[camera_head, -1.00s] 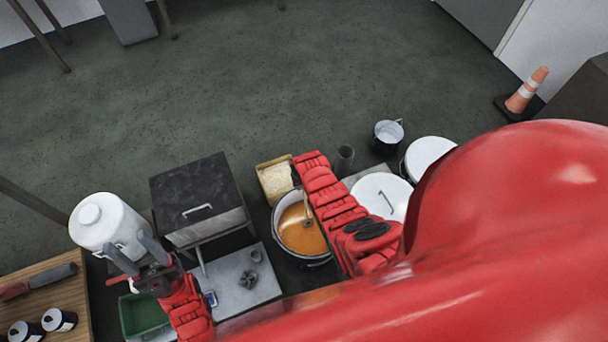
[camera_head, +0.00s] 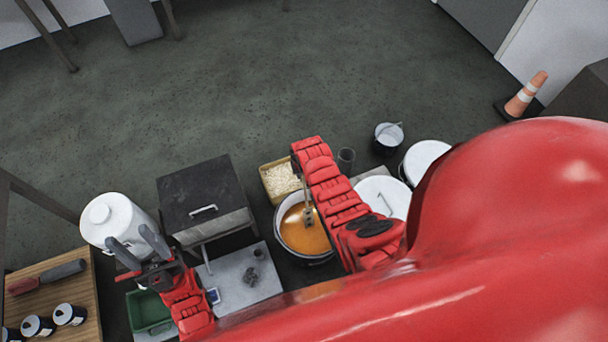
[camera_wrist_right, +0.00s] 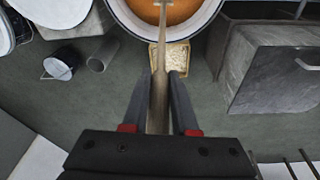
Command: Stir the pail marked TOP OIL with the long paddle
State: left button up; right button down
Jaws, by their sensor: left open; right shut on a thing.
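A pail (camera_head: 277,226) with a pale rim holds amber-orange liquid; no TOP OIL mark is readable. The paddle (camera_head: 307,198) reaches down into the liquid, and its lower end shows in the pail. In the right wrist view the wooden shaft of the paddle (camera_wrist_right: 161,40) runs between the fingers toward the pail (camera_wrist_right: 128,22). My right gripper (camera_wrist_right: 162,78) is shut on the shaft, outside the pail's rim in that view; in the head view my red arm mostly hides it. My left gripper (camera_head: 133,243) is open and empty, in front of a white lidded container (camera_head: 112,216).
A tray of pale bits (camera_head: 279,180) sits behind the pail. A dark box (camera_head: 199,191) stands left, white-lidded pails (camera_head: 381,193) right. A small bucket (camera_head: 388,138) and grey cylinder (camera_head: 346,159) are behind. A wooden board with cans (camera_head: 75,285) is far left.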

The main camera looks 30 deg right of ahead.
jog(key=shift+w+r+p, duration=0.2)
jog(key=shift+r+p, duration=0.4)
jog(key=shift+r, duration=0.65)
jog(key=shift+w+r+p, duration=0.25)
jog(key=shift+r+p, duration=0.3)
jog(key=shift+r, duration=0.75)
jog(key=shift+w+r+p, duration=0.2)
jog(key=shift+r+p, duration=0.4)
jog(key=shift+r, duration=0.65)
jog(key=shift+w+r+p, duration=0.25)
jog(key=shift+r+p, duration=0.25)
jog(key=shift+r, duration=0.75)
jog(key=shift+w+r+p, duration=0.25)
jog(key=shift+r+p, duration=0.25)
jog(key=shift+r, duration=1.05)
jog(key=shift+w+p+v, duration=0.25)
jog(key=shift+p+v, duration=0.3)
jog(key=shift+v, duration=0.65)
jog(key=shift+w+p+v, duration=0.2)
jog(key=shift+p+v, duration=0.35)
jog(key=shift+v, duration=0.7)
jog(key=shift+d+r, duration=0.1)
jog(key=shift+d, duration=0.1)
